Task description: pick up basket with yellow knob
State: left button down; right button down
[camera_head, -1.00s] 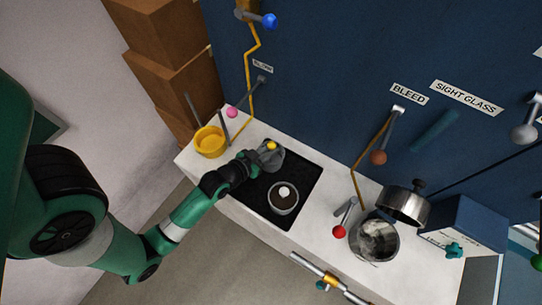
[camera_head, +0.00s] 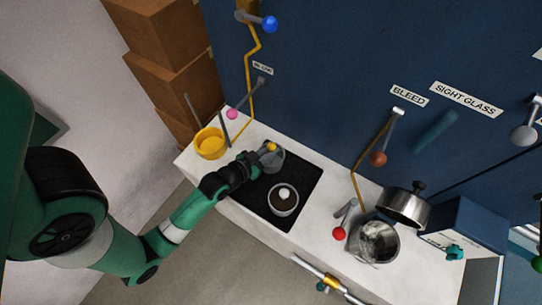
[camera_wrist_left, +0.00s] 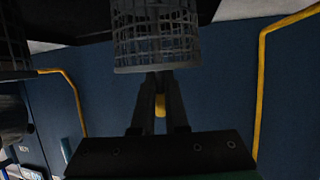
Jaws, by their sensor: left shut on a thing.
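The grey mesh basket with the yellow knob (camera_head: 272,147) is at the left back of the black tray (camera_head: 252,195). Its mesh body (camera_wrist_left: 155,35) fills the top middle of the left wrist view. My left gripper (camera_head: 262,153) reaches it from the lower left and is shut on it at the knob. In the left wrist view the yellow knob (camera_wrist_left: 160,105) shows between the two fingers. I cannot tell whether the basket touches the tray. My right gripper is not in view.
A round container with a white knob (camera_head: 283,199) stands on the tray. A yellow pot (camera_head: 210,143) is at the counter's left end. A metal pot (camera_head: 374,241), a lidded pot (camera_head: 405,206) and a red-knobbed lever (camera_head: 339,233) are to the right. The blue wall (camera_head: 320,60) stands behind.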

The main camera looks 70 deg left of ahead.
pick_arm(q)
jog(key=shift+r, duration=0.1)
notch_tip(320, 180, up, 10)
jog(key=p, duration=0.3)
jog(key=shift+p, duration=0.4)
